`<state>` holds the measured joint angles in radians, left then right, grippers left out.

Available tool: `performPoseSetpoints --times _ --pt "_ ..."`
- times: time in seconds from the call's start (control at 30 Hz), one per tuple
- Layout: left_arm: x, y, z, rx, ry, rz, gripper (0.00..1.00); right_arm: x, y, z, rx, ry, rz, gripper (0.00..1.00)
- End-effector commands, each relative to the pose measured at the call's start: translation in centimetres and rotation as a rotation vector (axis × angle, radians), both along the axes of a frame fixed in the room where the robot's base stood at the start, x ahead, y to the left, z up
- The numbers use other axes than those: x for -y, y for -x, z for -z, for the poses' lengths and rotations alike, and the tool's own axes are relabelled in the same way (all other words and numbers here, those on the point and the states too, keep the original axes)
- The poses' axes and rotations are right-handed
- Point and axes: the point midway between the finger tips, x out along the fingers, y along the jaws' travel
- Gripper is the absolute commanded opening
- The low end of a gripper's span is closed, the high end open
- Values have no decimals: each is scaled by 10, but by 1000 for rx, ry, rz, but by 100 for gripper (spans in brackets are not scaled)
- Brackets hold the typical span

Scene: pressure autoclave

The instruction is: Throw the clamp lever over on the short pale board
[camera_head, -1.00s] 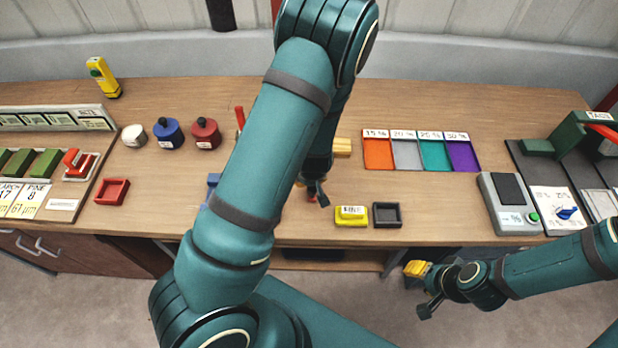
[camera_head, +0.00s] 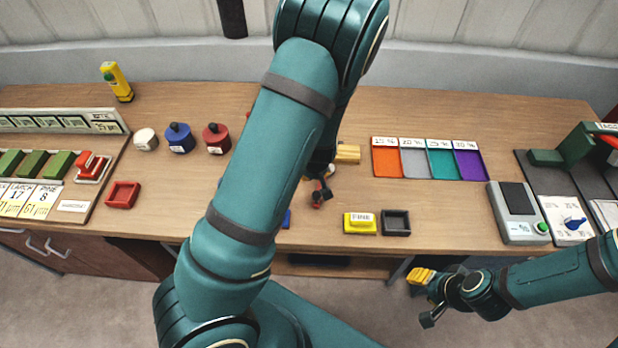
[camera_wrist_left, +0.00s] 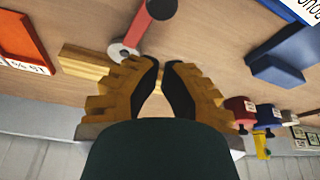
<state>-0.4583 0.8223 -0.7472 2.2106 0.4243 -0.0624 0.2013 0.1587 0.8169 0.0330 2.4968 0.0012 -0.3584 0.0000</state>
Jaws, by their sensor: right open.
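A short pale board (camera_head: 348,153) lies just right of my left gripper in the head view. It also shows at the left in the left wrist view (camera_wrist_left: 85,64). In the head view my left arm hides much of the clamp area. My right gripper (camera_head: 424,298) is open and empty, off the front edge of the table.
A yellow block (camera_head: 360,223) and a dark square tray (camera_head: 396,222) stand near the front edge. A row of coloured trays (camera_head: 427,160) is right of the board. A blue thing (camera_wrist_left: 285,55) is beside the left gripper. Red (camera_head: 216,137) and blue (camera_head: 180,138) pots stand further left.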

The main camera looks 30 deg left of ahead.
Motion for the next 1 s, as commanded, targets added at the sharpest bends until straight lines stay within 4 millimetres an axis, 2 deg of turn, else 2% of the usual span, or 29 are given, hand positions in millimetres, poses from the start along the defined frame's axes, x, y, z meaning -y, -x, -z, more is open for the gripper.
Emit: performPoseSetpoints --times 0.03,0.2,0.4,1.0 --pt "4 0 -11 3 1 2 0 0 0 -4 0 0 -1 47" --pt "12 0 -36 3 -1 2 0 -1 0 -10 0 -1 -3 47" --pt "17 1 -50 3 -1 -2 0 -1 0 -14 0 -1 -5 47" --pt "18 1 -53 2 0 -3 0 -1 0 -14 0 -1 -5 47"
